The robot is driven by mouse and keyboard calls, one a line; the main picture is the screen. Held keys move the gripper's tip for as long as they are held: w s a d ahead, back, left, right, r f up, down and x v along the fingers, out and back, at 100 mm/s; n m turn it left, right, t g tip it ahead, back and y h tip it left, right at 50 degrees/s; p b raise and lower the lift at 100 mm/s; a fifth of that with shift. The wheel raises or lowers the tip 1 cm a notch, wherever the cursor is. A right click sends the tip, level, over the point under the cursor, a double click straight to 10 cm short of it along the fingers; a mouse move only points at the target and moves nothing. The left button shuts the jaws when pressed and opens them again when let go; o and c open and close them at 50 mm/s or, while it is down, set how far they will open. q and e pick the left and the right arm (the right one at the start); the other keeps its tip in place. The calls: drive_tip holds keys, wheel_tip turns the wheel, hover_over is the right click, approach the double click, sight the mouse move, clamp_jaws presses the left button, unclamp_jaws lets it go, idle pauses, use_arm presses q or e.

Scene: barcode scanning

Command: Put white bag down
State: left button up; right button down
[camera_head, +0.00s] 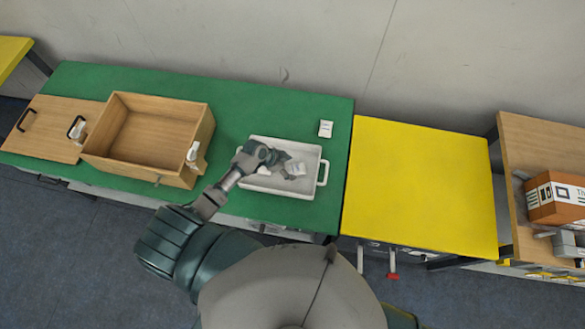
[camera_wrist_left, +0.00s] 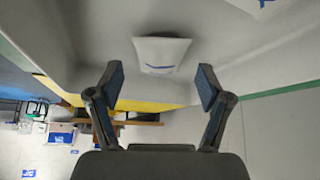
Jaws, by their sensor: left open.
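A white tray (camera_head: 308,188) with two handles stands on the green table. My left gripper (camera_head: 284,166) is over the tray; it is open in the left wrist view (camera_wrist_left: 160,88), with nothing between its fingers. A small white bag (camera_head: 296,168) is in the tray beside the fingertips. In the left wrist view a white bag (camera_wrist_left: 161,54) with a blue stripe lies just beyond the fingertips, apart from them. My gripper partly covers the tray's inside. Another small white packet (camera_head: 326,129) lies on the table behind the tray. My right gripper is not in view.
An open wooden box (camera_head: 150,138) stands left of the tray on the green table (camera_head: 262,105). A wooden board with black handles (camera_head: 50,130) lies further left. A bare yellow table (camera_head: 420,185) is to the right. A brown carton (camera_head: 556,200) sits at the far right.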

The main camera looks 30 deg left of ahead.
use_arm(q)
drive_tip(key=v, duration=0.9)
drive_tip(key=shift+r, duration=0.25)
drive_tip(key=shift+s+a, duration=0.1)
drive_tip(key=shift+s, duration=0.05)
